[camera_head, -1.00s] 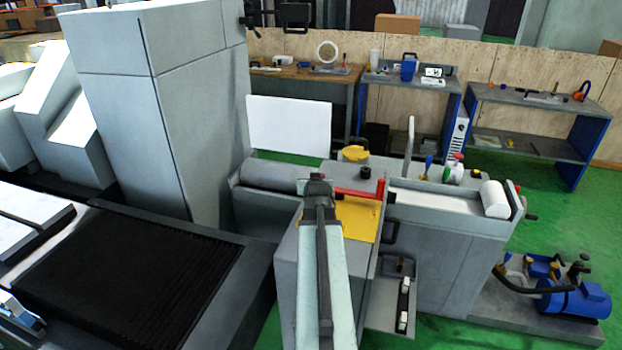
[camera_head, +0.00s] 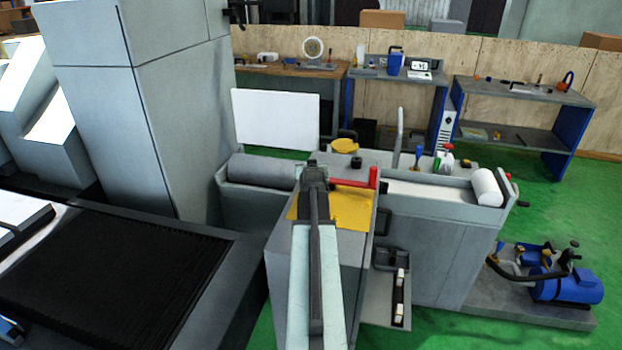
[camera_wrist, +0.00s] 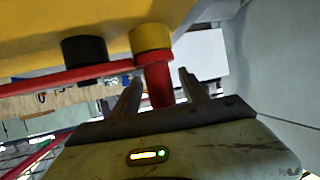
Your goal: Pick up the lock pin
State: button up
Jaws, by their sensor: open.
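What looks like the lock pin is a red upright pin (camera_wrist: 158,88) with a yellow collar (camera_wrist: 150,40) in the wrist view, which appears upside down. It stands at one end of a red bar (camera_wrist: 65,77). My gripper (camera_wrist: 160,88) is open, with one jaw on each side of the pin. Whether the jaws touch it I cannot tell. In the head view my gripper (camera_head: 314,172) is over the yellow plate (camera_head: 350,212) and hides the pin. The red bar (camera_head: 350,184) shows to the right of my gripper, with a red upright handle.
A tall grey cabinet (camera_head: 140,110) stands at left.

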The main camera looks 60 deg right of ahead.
jog(key=shift+w+d+f, duration=0.2)
jog(key=shift+w+d, duration=0.05)
jog(key=shift+d, duration=0.15)
jog(key=shift+s+a+r, duration=0.1)
jog(key=shift+c, duration=0.3)
grip_shut()
jog(key=shift+r, duration=0.1)
